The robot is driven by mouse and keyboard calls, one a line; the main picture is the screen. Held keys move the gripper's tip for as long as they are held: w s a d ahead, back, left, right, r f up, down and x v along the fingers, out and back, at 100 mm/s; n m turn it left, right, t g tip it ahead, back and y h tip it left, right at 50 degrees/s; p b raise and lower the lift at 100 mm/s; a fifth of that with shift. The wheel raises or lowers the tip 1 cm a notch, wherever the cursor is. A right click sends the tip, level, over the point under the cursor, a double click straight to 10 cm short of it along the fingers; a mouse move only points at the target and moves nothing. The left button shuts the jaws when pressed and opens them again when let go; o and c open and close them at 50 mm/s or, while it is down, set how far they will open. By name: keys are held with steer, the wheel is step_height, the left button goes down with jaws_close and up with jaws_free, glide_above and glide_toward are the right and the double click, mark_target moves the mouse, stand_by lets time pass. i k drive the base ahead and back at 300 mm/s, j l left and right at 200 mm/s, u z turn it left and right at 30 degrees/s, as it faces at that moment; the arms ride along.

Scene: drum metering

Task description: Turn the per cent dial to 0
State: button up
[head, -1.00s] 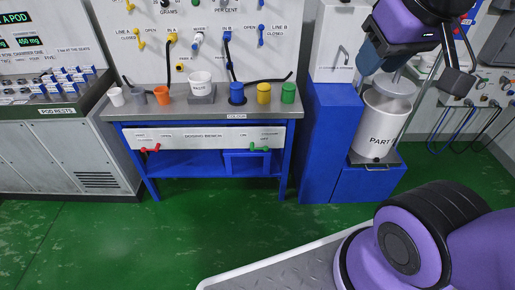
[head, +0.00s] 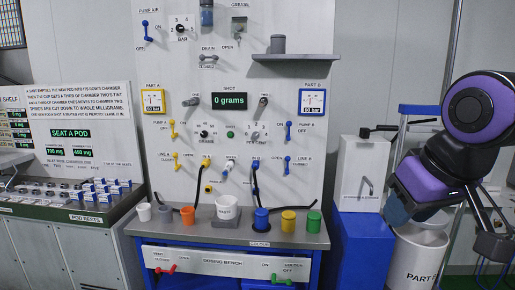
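The per cent dial (head: 257,131) is a small knob on the white wall panel in the head view, above the label PER CENT. Its marks and pointer are too small to read. A similar grams dial (head: 204,133) is to its left, with a small green button (head: 230,134) between them. My arm is at the right of the view, well apart from the panel. A dark part that seems to be my gripper (head: 491,243) hangs at the lower right edge, far from the dial. Its fingers cannot be made out clearly.
The shot display (head: 229,101) reads 0 grams above the dials. Yellow and blue levers flank them. A dosing bench (head: 222,258) with several coloured cups stands below. A grey shelf (head: 290,56) juts out at upper right. A white drum (head: 415,260) stands under my arm.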

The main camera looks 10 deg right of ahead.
mark_target(255, 135)
steer(key=i+j+z, duration=0.45)
steer(key=i+j, duration=0.15)
steer(key=i+j+z, duration=0.25)
steer(key=i+j, duration=0.15)
steer(key=i+j+z, duration=0.2)
steer(key=j, duration=0.25)
steer(key=i+j+z, duration=0.25)
steer(key=j, duration=0.25)
steer(key=i, duration=0.05)
